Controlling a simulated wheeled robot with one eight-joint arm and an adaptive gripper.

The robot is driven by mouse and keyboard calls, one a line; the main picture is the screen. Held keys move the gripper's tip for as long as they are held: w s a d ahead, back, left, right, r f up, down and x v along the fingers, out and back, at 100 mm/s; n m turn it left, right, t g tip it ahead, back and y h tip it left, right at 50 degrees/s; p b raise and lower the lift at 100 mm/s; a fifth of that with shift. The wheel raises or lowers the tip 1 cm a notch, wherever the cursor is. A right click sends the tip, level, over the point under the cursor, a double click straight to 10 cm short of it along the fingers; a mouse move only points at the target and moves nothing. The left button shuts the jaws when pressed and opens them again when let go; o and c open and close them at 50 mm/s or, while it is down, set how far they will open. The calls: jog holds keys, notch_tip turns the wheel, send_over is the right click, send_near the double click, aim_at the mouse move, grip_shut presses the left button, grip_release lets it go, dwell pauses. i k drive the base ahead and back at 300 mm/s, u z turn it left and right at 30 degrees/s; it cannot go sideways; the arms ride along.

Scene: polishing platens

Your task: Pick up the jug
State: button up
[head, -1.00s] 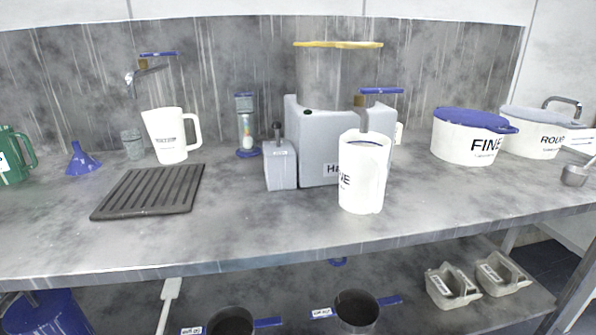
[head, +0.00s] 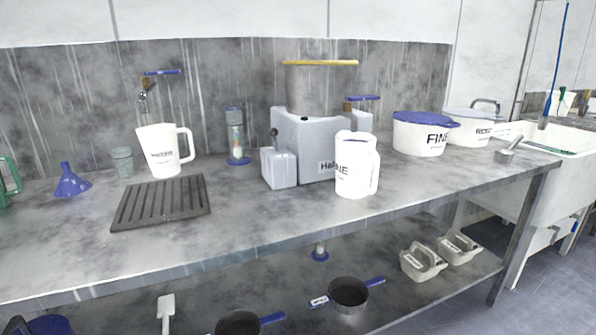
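A white jug (head: 356,168) with dark lettering ending in "NE" stands upright near the bench's front edge, in front of a grey machine (head: 318,148). Another white jug (head: 163,151) with a handle on its right stands upright further left, below a tap (head: 147,88), behind a dark slatted mat (head: 160,203). Part of a green jug (head: 8,182) is cut off at the left edge. The pictures do not show which jug is meant. My gripper is not in view.
The grey bench (head: 235,213) has free room at front centre. A blue funnel (head: 70,182), grey cup (head: 122,161) and timer-like column (head: 236,140) stand behind. Tubs, one marked FINE (head: 420,137), stand right. A sink (head: 560,165) is far right.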

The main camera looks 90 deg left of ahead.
aim_at(356, 155)
jog(key=u, duration=3.1)
jog(key=k, duration=0.5)
jog(key=u, duration=0.15)
jog(key=i, duration=0.5)
jog(key=u, duration=0.55)
